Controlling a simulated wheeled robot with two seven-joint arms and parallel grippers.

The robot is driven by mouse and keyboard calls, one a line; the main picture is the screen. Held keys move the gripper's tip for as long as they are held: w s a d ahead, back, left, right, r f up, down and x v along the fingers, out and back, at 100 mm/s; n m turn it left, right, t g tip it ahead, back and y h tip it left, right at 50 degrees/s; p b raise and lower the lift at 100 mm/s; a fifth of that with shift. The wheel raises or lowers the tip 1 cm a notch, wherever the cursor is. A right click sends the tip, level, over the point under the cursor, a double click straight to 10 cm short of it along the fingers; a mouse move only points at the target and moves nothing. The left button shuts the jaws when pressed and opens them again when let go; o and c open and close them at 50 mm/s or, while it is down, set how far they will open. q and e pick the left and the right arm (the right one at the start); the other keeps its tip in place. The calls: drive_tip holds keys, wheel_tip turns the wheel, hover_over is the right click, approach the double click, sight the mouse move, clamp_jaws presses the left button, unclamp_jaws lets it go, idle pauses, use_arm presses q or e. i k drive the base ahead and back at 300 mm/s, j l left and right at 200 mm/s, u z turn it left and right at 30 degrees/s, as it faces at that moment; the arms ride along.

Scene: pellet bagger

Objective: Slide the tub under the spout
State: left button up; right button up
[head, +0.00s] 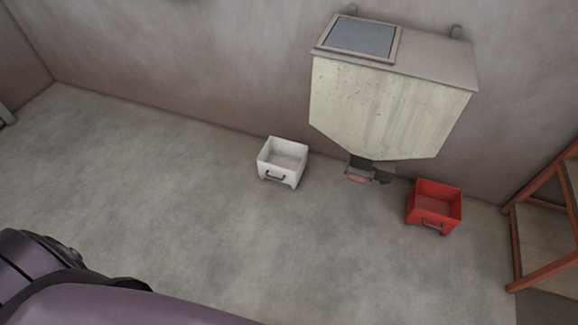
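A white tub (280,163) with a dark front handle stands on the floor near the wall, left of the spout. A red tub (434,207) with a dark handle stands on the floor to the right of the spout. The spout (368,172), with a small red-orange handle at its front, hangs below the cream hopper (388,107) on the wall. Both tubs look empty and upright. Neither gripper shows in the head view; only a purple part of my own body is at the lower left, well apart from the tubs.
The hopper has a grey panel (361,37) on its top. An orange-brown rack (546,222) stands at the right edge, close to the red tub. The concrete floor (200,200) is clear in front of both tubs and between them. The wall runs behind.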

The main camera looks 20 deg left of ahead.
sight(281, 160)
drive_tip(key=i+j, duration=0.15)
drive_tip(key=j, duration=0.15)
drive_tip(key=i+j+z, duration=0.15)
drive_tip(key=i+j, duration=0.2)
drive_tip(key=j, duration=0.3)
drive_tip(key=i+j+z, duration=0.1)
drive_tip(key=j, duration=0.25)
